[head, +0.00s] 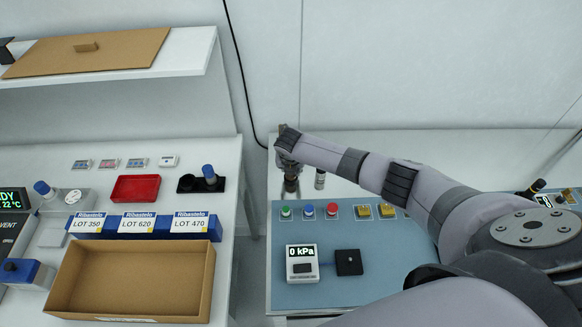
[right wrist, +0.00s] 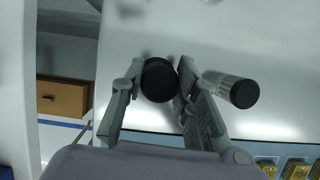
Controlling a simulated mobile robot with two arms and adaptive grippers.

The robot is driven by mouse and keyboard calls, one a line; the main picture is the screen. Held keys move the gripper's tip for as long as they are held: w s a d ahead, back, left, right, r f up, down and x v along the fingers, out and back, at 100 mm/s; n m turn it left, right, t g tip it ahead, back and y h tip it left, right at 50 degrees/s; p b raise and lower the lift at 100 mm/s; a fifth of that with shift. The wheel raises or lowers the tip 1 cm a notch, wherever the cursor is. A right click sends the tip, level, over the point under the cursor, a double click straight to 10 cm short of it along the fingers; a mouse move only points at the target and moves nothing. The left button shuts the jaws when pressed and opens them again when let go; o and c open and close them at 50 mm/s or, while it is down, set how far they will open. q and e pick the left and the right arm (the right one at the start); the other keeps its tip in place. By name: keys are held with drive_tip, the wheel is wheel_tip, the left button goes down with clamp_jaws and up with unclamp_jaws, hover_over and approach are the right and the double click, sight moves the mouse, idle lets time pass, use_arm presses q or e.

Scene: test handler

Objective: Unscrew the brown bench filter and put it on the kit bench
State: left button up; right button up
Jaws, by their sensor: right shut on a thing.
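The brown bench filter (head: 291,185) stands upright at the back left of the right-hand bench, beyond the blue mat. My right gripper (head: 288,166) reaches down over it from above and is shut on it. In the right wrist view the filter's round dark top (right wrist: 158,82) sits between the two fingers. I cannot tell whether its lower end is still screwed in. The white bench (head: 228,160) on the left and the blue-matted bench (head: 390,275) on the right both show; no label tells which is the kit bench. My left gripper is not in view.
A second, pale cylinder with a black cap (right wrist: 240,92) stands close right of my right gripper. Buttons and a 0 kPa gauge (head: 302,263) lie on the mat. The left bench holds a cardboard tray (head: 60,280), lot boxes and a red tray (head: 135,188). A gap separates the benches.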

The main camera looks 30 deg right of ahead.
drive_tip(key=shift+f+n+y, duration=0.1)
drive_tip(key=shift+n+y, duration=0.2)
drive_tip(key=shift+n, duration=0.5)
drive_tip(key=shift+f+n+t+y+b, duration=0.1)
drive_tip(key=shift+n+t+y+b, duration=0.35)
drive_tip(key=shift+n, duration=0.75)
drive_tip(key=n+y+b, duration=0.1)
drive_tip(key=n+b, duration=0.1)
drive_tip(key=n, duration=0.1)
drive_tip(key=shift+f+b, duration=0.1)
drive_tip(key=shift+b, duration=0.2)
drive_tip(key=shift+n+g+y+b, duration=0.25)
drive_tip(key=shift+n+y+b, duration=0.15)
drive_tip(key=shift+n, duration=0.2)
drive_tip(key=shift+s+a+r, duration=0.1)
drive_tip(key=shift+r, duration=0.1)
drive_tip(key=o, duration=0.8)
